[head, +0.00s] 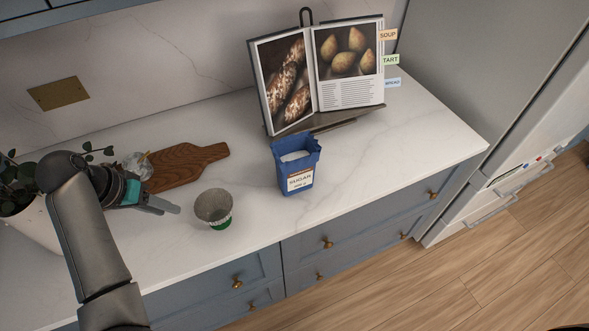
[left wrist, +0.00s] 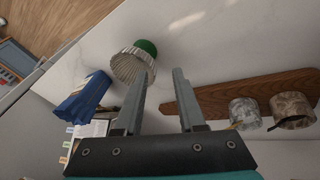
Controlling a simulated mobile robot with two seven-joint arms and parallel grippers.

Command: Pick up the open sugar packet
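The open sugar packet (head: 293,165) is blue with a white "SUGAR" label and stands upright on the counter, white sugar showing in its open top. In the left wrist view the blue packet (left wrist: 79,98) is at the left, outside the fingers. My left gripper (head: 172,207) is left of the packet in the head view, with the grey cup between them. In the left wrist view my left gripper (left wrist: 160,78) has its two fingers apart with nothing between them. My right gripper is not in view.
A grey ribbed cup with a green base (head: 213,207) stands near my left fingertips. A wooden board (head: 188,165), small jars (left wrist: 291,106) and a potted plant (head: 30,225) are at the left. An open cookbook (head: 349,93) on a stand is behind the packet. The counter right of the packet is clear.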

